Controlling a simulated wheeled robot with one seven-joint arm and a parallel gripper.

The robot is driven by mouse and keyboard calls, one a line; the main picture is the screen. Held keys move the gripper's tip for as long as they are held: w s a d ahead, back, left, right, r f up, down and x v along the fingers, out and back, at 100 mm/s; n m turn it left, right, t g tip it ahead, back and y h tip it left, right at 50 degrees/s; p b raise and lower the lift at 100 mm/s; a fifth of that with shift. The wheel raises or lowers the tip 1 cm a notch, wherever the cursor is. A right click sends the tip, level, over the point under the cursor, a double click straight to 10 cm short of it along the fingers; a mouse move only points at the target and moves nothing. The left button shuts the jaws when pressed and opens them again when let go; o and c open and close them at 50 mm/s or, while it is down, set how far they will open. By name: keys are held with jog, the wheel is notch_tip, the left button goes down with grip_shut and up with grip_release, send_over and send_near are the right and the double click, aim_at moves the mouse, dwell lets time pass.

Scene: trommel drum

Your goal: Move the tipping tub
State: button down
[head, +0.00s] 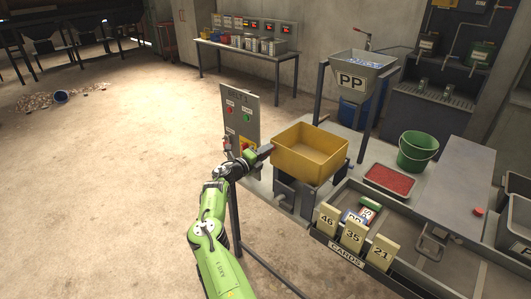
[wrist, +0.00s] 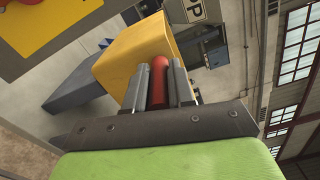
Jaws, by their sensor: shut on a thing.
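The tipping tub (head: 308,152) is a yellow open-topped box on a grey stand (head: 296,190) in the middle of the head view. It looks empty and roughly level. In the wrist view the tub (wrist: 135,62) is a yellow block just beyond the fingers. My gripper (wrist: 160,88) is shut on a red rounded handle (wrist: 159,80) in front of the tub. In the head view my gripper (head: 265,152) reaches the tub's left side from the lower left. The handle's joint to the tub is hidden by the fingers.
A grey control panel (head: 241,120) stands just left of the tub. A hopper marked PP (head: 355,75) is behind it. A green bucket (head: 417,150), a tray of red pellets (head: 389,180) and a card tray (head: 346,257) lie to the right and front. Open floor is left.

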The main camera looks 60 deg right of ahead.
jog(key=shift+s+f, duration=0.15)
jog(key=shift+f, duration=0.3)
jog(key=c, duration=1)
grip_release()
jog(key=shift+r, duration=0.1)
jog(key=shift+o, duration=0.2)
jog(key=shift+r, duration=0.1)
jog(key=shift+a, duration=0.15)
jog(key=w+a, duration=0.2)
jog(key=a, duration=1.3)
jog(key=shift+w, duration=0.3)
jog(key=shift+a, duration=0.1)
